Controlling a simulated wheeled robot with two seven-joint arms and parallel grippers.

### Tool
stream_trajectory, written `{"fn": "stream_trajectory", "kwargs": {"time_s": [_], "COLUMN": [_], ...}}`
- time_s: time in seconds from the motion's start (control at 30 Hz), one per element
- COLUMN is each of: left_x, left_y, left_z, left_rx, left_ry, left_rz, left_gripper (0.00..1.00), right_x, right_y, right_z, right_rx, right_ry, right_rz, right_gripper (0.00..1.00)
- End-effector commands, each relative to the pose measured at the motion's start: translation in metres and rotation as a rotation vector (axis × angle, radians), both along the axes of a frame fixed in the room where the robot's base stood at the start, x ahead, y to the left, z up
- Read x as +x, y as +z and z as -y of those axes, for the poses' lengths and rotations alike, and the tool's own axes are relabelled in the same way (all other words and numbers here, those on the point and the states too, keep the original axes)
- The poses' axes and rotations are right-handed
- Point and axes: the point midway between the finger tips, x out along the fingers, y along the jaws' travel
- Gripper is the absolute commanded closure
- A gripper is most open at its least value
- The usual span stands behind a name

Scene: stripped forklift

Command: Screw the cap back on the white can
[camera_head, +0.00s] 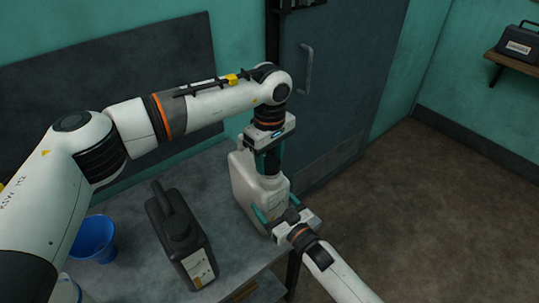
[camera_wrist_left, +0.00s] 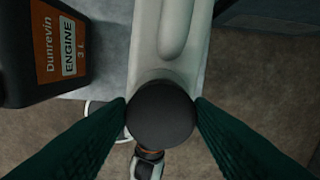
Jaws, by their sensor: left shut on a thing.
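The white can (camera_head: 246,189) stands upright on the grey table, and its pale top and handle show in the left wrist view (camera_wrist_left: 168,50). My left gripper (camera_head: 270,168) points down over the can's top. It is shut on the round black cap (camera_wrist_left: 161,114), with one green finger on each side. The cap sits over the can's neck area and hides it, so I cannot tell whether it is seated on the thread. My right gripper (camera_head: 278,210) comes from the lower right, with its teal fingers on either side of the can's body, apparently against it.
A black engine-oil canister (camera_head: 180,240) stands left of the can on the table (camera_head: 226,268). A blue bucket (camera_head: 93,239) stands farther left. A grey door (camera_head: 335,75) is behind. A shelf with a dark case (camera_head: 518,43) is at the upper right, and the floor on the right is clear.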

Motion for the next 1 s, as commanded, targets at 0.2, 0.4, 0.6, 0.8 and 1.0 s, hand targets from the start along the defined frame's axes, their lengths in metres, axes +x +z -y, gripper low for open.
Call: {"fn": "stream_trajectory", "kwargs": {"time_s": [0.2, 0.4, 0.6, 0.8, 1.0], "left_x": [-0.0002, 0.0003, 0.0008, 0.0009, 0.0011], "left_y": [-0.003, -0.0027, -0.0026, -0.003, -0.0033], "left_z": [0.0001, 0.0004, 0.0011, 0.0014, 0.0014], "left_rx": [0.0, -0.001, -0.002, -0.001, 0.0], "left_ry": [-0.006, -0.221, -0.631, -1.043, -1.374], "left_rz": [0.0, 0.0, 0.001, 0.0, -0.001], "left_gripper": [0.74, 0.74, 0.74, 0.74, 0.74], "right_x": [-0.0003, -0.0003, -0.0002, -0.0001, -0.0001], "right_y": [-0.001, -0.001, -0.0011, -0.0012, -0.0013], "right_z": [0.0005, 0.0005, 0.0006, 0.0008, 0.001], "right_rx": [-0.002, -0.002, -0.002, -0.002, -0.002], "right_ry": [0.0, -0.001, -0.001, -0.001, -0.001], "right_rz": [-0.001, -0.001, -0.002, -0.002, -0.002], "right_gripper": [0.8, 0.8, 0.8, 0.8, 0.8]}}
